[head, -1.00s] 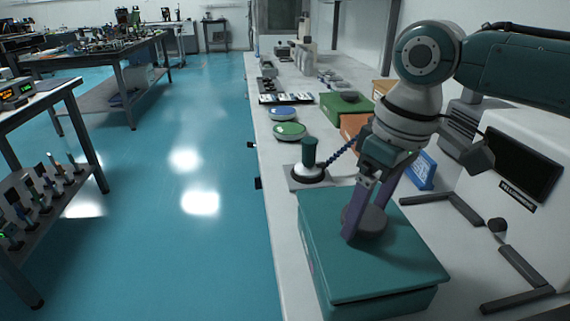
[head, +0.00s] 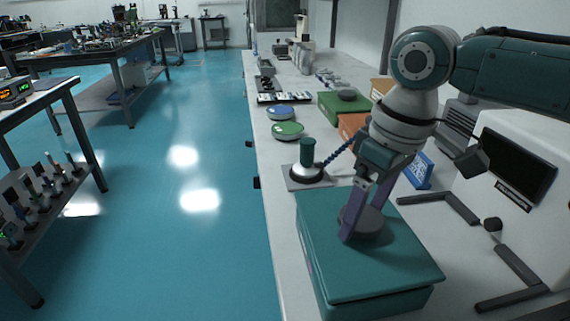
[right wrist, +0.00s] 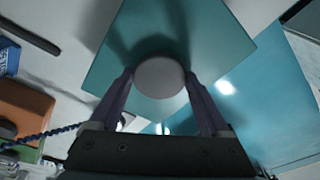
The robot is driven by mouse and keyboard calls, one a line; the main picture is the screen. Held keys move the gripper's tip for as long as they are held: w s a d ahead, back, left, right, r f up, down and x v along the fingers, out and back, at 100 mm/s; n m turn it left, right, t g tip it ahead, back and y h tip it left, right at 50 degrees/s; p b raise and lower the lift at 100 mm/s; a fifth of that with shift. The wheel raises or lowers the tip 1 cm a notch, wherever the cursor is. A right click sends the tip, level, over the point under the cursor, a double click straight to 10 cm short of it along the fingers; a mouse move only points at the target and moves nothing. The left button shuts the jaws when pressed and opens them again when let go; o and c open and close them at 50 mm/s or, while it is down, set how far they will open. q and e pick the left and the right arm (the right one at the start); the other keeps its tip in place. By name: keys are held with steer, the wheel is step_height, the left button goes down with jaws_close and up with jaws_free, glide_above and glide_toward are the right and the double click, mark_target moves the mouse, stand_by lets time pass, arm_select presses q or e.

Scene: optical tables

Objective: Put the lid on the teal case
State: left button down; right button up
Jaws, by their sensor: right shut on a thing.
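The teal lid (head: 400,262) is a flat square panel with a round grey knob (head: 367,222). It lies level over the teal case (head: 395,303), whose walls show below the lid's near edge. A dark line runs between lid and case; I cannot tell whether the lid is fully seated. My right gripper (head: 361,226) points down and is shut on the knob, one finger on each side. In the right wrist view, the knob (right wrist: 160,77) sits between the fingertips and the lid (right wrist: 205,45) spreads out behind it. My left gripper is out of view.
A dark green post on a round base (head: 308,160) stands close behind the case. Dark angle brackets (head: 440,203) and a white box with a dark screen (head: 517,160) are at right. Green (head: 340,106) and orange (head: 352,126) boxes stand farther back. Open floor lies left of the bench.

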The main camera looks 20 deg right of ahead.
steer(key=shift+f, duration=0.6)
stand_by(0.5)
steer(key=shift+f, duration=0.25)
stand_by(0.6)
steer(key=o, duration=1.4)
steer(key=r, duration=0.3)
steer(key=s+r+p, duration=0.1)
steer(key=r, duration=0.6)
steer(key=shift+s+d+p, duration=0.15)
steer(key=shift+d+p, duration=0.15)
steer(key=shift+d, duration=0.1)
